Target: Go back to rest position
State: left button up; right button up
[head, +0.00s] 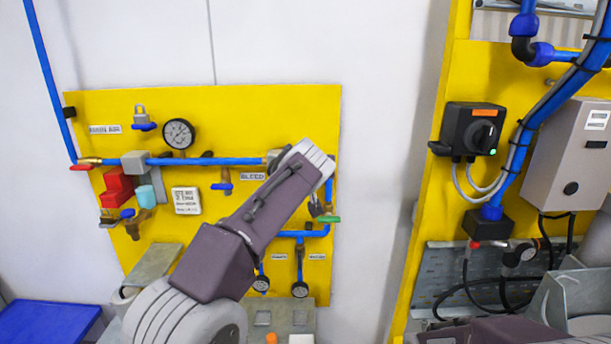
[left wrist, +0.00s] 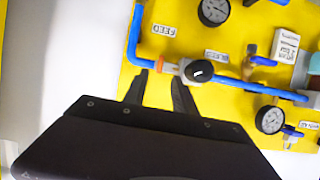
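My left arm (head: 225,250) rises from the bottom of the head view and crosses in front of the left yellow panel (head: 215,110). Its far end covers part of the panel's right side, and the gripper itself is hidden there. In the left wrist view my left gripper (left wrist: 159,77) has its two dark fingers apart, with nothing seen between them. The fingers point toward the blue pipe and a round black-faced fitting (left wrist: 198,72). I cannot tell whether they touch anything. My right gripper does not show.
The left panel carries a pressure gauge (head: 179,134), a red block (head: 117,187) and a green-handled valve (head: 328,219). A second panel has a black rotary switch (head: 472,130) and a grey box (head: 573,155). White wall (head: 375,170) lies between. A blue surface (head: 45,323) is at lower left.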

pick_arm(q)
jog(key=shift+w, duration=0.1)
jog(key=a+f+n+y+b, duration=0.2)
jog(key=a+b, duration=0.1)
jog(key=a, duration=0.6)
jog(key=s+a+f+g+b, duration=0.1)
jog(key=s+a+f+g, duration=0.2)
jog(key=f, duration=0.6)
jog(key=s+a+f+g+b, duration=0.1)
jog(key=s+a+f+g, duration=0.15)
jog(key=a+f, duration=0.45)
jog(key=s+d+f+m+g+h+b, duration=0.1)
jog(key=s+f+g, duration=0.6)
jog(key=s+f, duration=2.1)
jog(key=shift+s+m+h+b, duration=0.3)
jog(key=shift+h+b, duration=0.3)
